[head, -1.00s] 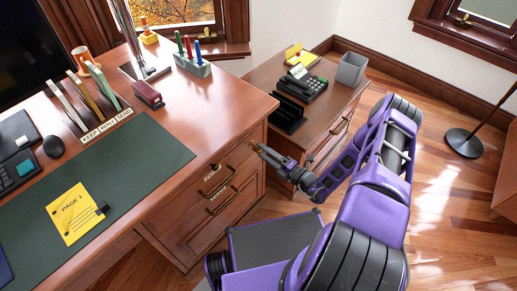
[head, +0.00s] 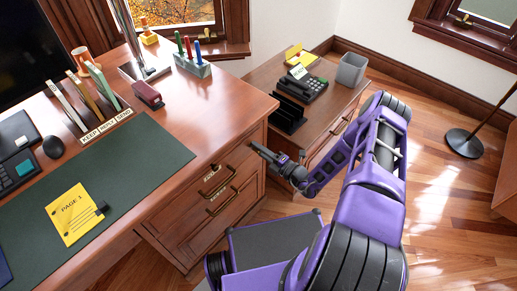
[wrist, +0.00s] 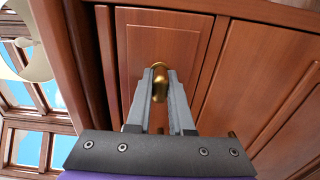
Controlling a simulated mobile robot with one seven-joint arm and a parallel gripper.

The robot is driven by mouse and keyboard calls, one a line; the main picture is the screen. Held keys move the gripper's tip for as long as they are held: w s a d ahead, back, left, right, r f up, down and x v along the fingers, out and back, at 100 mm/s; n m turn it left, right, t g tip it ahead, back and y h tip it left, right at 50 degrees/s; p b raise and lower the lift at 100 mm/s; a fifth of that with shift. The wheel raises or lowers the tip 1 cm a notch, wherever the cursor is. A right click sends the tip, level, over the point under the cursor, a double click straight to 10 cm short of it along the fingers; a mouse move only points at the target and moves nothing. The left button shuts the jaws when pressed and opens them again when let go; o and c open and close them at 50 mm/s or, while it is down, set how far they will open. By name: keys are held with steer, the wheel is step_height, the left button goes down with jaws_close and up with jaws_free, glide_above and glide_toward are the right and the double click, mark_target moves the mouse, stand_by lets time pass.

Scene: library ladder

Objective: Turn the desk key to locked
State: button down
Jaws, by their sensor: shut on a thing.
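The brass desk key (wrist: 160,78) sits in a wooden panel of the desk in the wrist view. My gripper (wrist: 160,90) is shut on it, with one grey finger on each side. In the head view my gripper (head: 255,148) reaches the desk's right end, beside the drawer fronts. There the fingers and arm hide the key. The wooden desk (head: 225,120) stands at the left. I cannot read from these views whether the key is at locked.
Two brass drawer handles (head: 217,181) stick out left of my gripper. A floor lamp base (head: 464,143) is at the right. Wooden floor is clear between.

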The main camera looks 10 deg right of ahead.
steer(key=shift+n, duration=0.3)
steer(key=n, duration=0.3)
steer(key=shift+n+b, duration=0.3)
steer(key=shift+n, duration=0.1)
steer(key=n, duration=0.4)
steer(key=shift+n, duration=0.3)
steer(key=n, duration=0.4)
steer(key=shift+n+p, duration=0.5)
steer(key=shift+n, duration=1.6)
steer(key=c, duration=0.8)
jaws_free()
